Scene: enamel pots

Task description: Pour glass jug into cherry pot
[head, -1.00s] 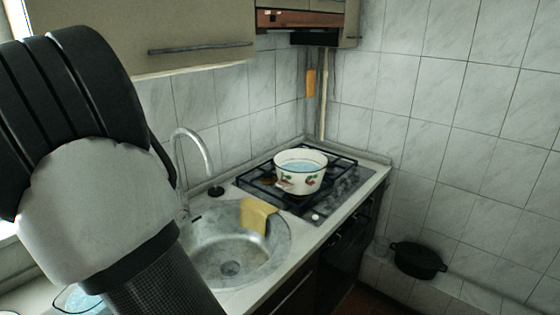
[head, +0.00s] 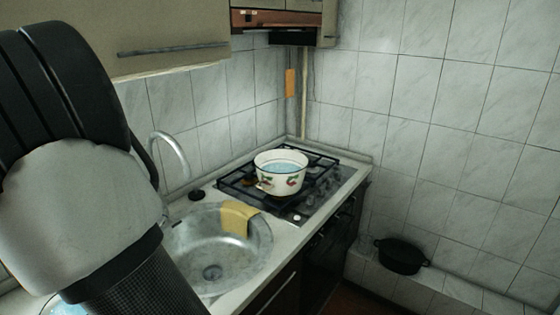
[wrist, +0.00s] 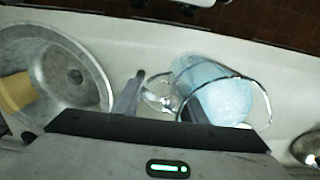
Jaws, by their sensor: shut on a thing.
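The cherry pot (head: 281,180), white enamel with a cherry pattern and a dark rim, stands upright on the stove in the head view, with pale blue liquid showing inside. The glass jug (wrist: 222,97) is clear, with pale blue contents, and lies right of my gripper (wrist: 148,98) in the wrist view. My gripper is shut on the jug at its handle side. A sliver of the jug (head: 62,309) shows at the bottom left of the head view. My arm hides the rest there, and the gripper is out of that view. The jug is well apart from the pot.
A round metal sink (head: 230,262) with a yellow cloth (head: 238,216) on its rim and a curved tap (head: 172,150) lies between the jug and the stove (head: 318,190). A black pot (head: 402,256) stands low at right. Cabinets (head: 185,50) hang above.

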